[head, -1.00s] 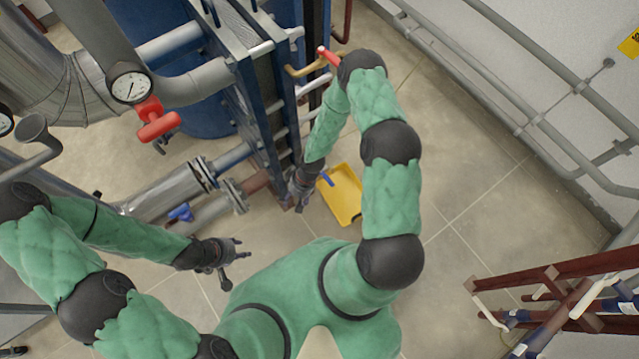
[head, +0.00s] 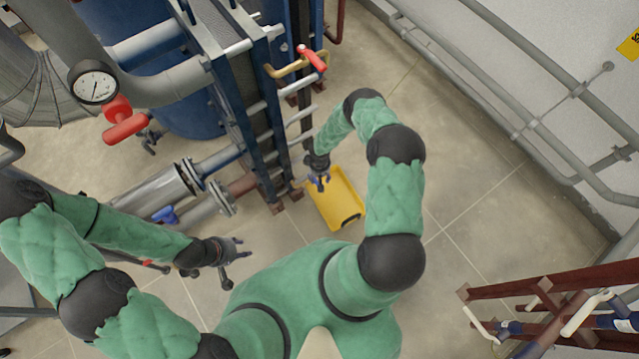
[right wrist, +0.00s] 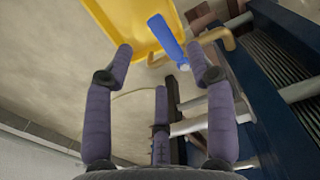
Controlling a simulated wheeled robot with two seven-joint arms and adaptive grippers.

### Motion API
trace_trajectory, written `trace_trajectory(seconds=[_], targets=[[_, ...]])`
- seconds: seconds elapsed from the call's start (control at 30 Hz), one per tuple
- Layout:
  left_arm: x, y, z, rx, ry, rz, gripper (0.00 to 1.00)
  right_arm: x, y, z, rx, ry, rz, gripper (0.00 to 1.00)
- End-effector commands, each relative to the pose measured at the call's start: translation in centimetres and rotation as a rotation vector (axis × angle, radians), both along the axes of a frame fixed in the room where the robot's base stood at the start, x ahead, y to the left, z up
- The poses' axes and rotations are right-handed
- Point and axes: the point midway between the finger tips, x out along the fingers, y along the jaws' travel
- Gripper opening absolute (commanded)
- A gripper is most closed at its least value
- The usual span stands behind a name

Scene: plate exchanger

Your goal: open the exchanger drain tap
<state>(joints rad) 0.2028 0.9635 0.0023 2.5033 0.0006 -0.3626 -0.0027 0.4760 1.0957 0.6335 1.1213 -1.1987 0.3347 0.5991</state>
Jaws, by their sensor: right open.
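The drain tap shows in the right wrist view as a blue lever handle (right wrist: 166,40) beside a short brass-coloured pipe (right wrist: 216,38), above a yellow tray (right wrist: 135,22). My right gripper (right wrist: 160,52) is open, with its fingers spread either side of the lever's near end; I see no clear contact. In the head view, my right gripper (head: 318,175) is over the near end of the exchanger (head: 250,110), at the edge of the yellow tray (head: 338,203), and largely hides the tap. My left gripper (head: 236,252) is open and empty, low over the floor.
A red-handled valve (head: 312,58) sits on a brass pipe at the exchanger's top. Another red handle (head: 125,124) is near a gauge (head: 93,82). A blue valve handle (head: 165,215) lies beside low pipes. The floor right of the tray is clear.

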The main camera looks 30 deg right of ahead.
Motion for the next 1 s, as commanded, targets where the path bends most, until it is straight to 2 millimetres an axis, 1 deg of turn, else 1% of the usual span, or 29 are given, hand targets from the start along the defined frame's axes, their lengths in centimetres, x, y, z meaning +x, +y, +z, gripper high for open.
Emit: trace_trajectory(seconds=[0.03,0.1,0.3,0.5,0.77,0.87,0.9,0.97,1.0], targets=[[0.0,0.0,-0.8,0.0,0.0,0.0,0.4,-0.1,0.1,-1.4,0.001,0.001,-0.001,0.56],[0.0,0.0,-1.4,0.0,0.0,0.0,0.4,0.0,0.0,-2.6,0.001,0.001,-0.001,0.56],[0.0,0.0,-2.5,0.0,0.001,0.0,0.4,0.0,0.0,-5.1,0.001,0.0,0.0,0.56],[0.0,0.0,-2.9,0.0,0.001,0.0,0.4,0.0,0.0,-5.9,0.0,-0.001,0.0,0.56],[0.0,0.0,-2.8,0.0,0.0,0.0,0.4,0.1,0.0,-5.9,0.001,-0.001,0.0,0.56],[0.0,0.0,-2.8,0.0,0.0,0.0,0.4,0.0,0.0,-5.9,0.001,-0.001,0.0,0.3],[0.0,0.0,-2.8,0.0,0.0,0.0,0.4,0.0,0.0,-5.9,0.001,-0.001,0.0,0.19],[0.0,0.0,-2.8,0.0,0.0,0.0,0.4,0.0,0.0,-5.9,0.001,-0.001,0.0,0.02],[0.0,0.0,-2.8,0.0,0.0,0.0,0.4,0.0,0.0,-5.9,0.001,-0.001,0.0,0.0]])
